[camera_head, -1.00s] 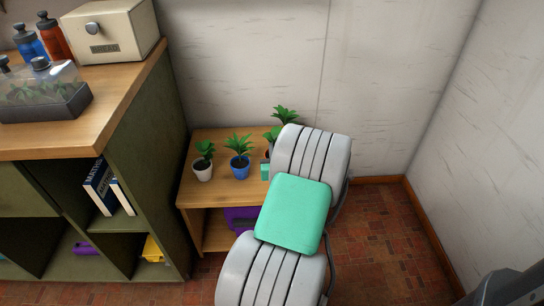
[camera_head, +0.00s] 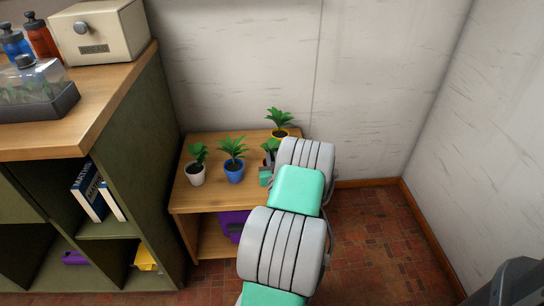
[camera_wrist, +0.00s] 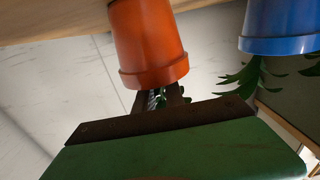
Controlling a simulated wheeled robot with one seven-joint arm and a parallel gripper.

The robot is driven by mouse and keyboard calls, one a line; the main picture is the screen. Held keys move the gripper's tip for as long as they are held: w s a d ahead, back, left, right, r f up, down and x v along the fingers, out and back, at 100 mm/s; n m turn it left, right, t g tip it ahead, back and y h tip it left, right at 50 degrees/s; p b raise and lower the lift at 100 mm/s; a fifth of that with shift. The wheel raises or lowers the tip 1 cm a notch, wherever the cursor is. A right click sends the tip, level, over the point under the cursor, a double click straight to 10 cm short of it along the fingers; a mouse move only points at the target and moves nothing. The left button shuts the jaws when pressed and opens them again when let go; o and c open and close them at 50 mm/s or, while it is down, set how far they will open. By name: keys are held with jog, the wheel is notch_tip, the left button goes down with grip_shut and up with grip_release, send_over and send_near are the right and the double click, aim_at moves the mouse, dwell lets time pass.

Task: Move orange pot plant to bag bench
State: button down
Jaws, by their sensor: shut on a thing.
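The orange pot plant (camera_wrist: 148,40) appears upside down in the wrist view, its base close to a wooden surface. My gripper (camera_wrist: 160,97) is shut on it at the rim and plant side; the contact is partly hidden. In the head view this plant (camera_head: 268,147) is mostly hidden behind my arm, at the right of a low wooden bench (camera_head: 205,203). I cannot tell whether the pot touches the bench top. No label shows which furniture is the bag bench.
A white pot plant (camera_head: 196,174) and a blue pot plant (camera_head: 233,172) stand left of my gripper. A yellow-rimmed pot plant (camera_head: 280,132) stands behind. A purple object (camera_head: 232,224) is on the lower shelf. A tall green cabinet (camera_head: 150,175) is at left.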

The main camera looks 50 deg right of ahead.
jog(key=c, duration=1.4)
grip_release()
